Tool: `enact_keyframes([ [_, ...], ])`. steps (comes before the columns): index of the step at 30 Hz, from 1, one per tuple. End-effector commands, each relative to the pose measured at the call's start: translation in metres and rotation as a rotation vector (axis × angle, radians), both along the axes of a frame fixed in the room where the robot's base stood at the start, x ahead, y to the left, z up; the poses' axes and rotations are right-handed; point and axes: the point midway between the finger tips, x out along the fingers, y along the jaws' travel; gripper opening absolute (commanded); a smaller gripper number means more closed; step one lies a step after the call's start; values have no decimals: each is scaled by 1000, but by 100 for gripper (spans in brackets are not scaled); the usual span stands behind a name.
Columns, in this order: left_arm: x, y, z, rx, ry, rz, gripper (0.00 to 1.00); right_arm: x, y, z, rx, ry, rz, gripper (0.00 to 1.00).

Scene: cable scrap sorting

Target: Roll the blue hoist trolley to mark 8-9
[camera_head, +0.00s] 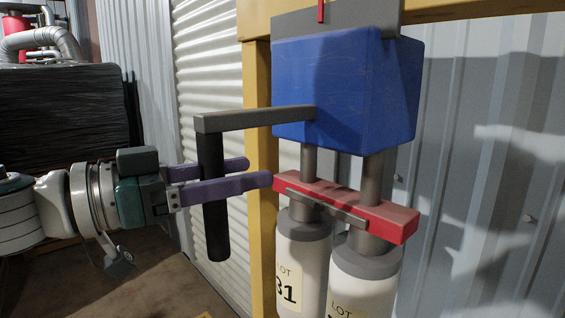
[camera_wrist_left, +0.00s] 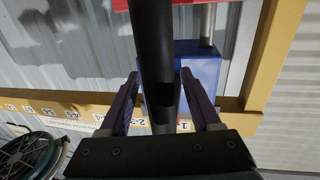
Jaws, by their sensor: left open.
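The blue hoist trolley (camera_head: 340,90) hangs at the yellow beam (camera_head: 470,8), with a red pointer (camera_head: 321,11) above it. A grey arm (camera_head: 255,118) juts left from it and carries a black upright handle (camera_head: 212,235). My left gripper (camera_head: 259,172) is open, its purple fingers on either side of the handle. In the left wrist view the handle (camera_wrist_left: 152,45) runs between both fingers, with the trolley (camera_wrist_left: 205,65) behind; contact cannot be told. My right gripper is not in view.
Below the trolley, a red crossbar (camera_head: 350,207) joins two rods above white cylinders (camera_head: 300,265) with lot labels. A yellow post (camera_head: 262,220) stands behind the handle. Corrugated walls (camera_head: 490,170) lie behind. A dark wrapped stack (camera_head: 65,120) stands at the left.

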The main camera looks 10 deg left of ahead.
Motion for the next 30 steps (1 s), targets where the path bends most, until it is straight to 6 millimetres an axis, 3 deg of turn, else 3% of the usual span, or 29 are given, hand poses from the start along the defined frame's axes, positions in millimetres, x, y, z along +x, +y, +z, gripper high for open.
enact_keyframes([
  [9, 2, -3, -1, 1, 1, 0, 64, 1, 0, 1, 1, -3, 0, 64],
  [26, 2, -3, 0, 1, -1, 0, 1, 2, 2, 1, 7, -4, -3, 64],
  [30, 2, -3, 0, 0, 0, 0, 0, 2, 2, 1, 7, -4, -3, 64],
])
